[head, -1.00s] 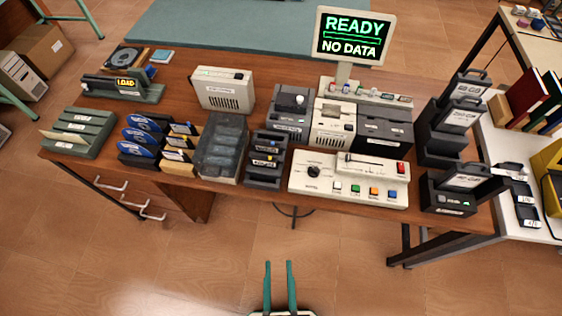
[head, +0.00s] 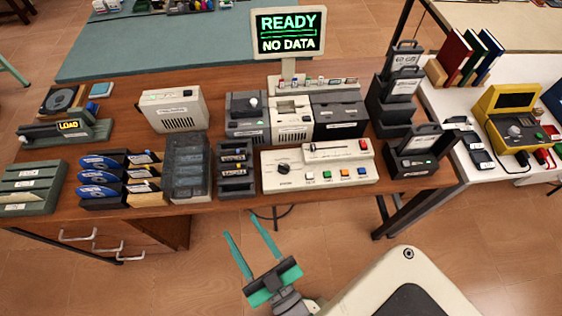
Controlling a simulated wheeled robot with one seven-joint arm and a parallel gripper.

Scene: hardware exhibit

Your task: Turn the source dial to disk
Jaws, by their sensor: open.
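The control panel (head: 320,178) is a cream box near the front edge of the wooden table. Its black round dial (head: 283,168) sits at the left end of the panel top; the label print is too small to read, so its setting cannot be told. My gripper (head: 248,240) is open and empty, with two teal fingers pointing up and left. It is over the floor in front of the table, below and left of the dial in the picture, and apart from it. The screen (head: 288,32) behind shows READY and NO DATA.
The panel also has a slider, a red button (head: 364,145) and several coloured buttons. A dark cartridge rack (head: 236,182) stands close to the panel's left, a black holder (head: 408,165) to its right. Disk holders (head: 100,200) are further left. The floor before the table is clear.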

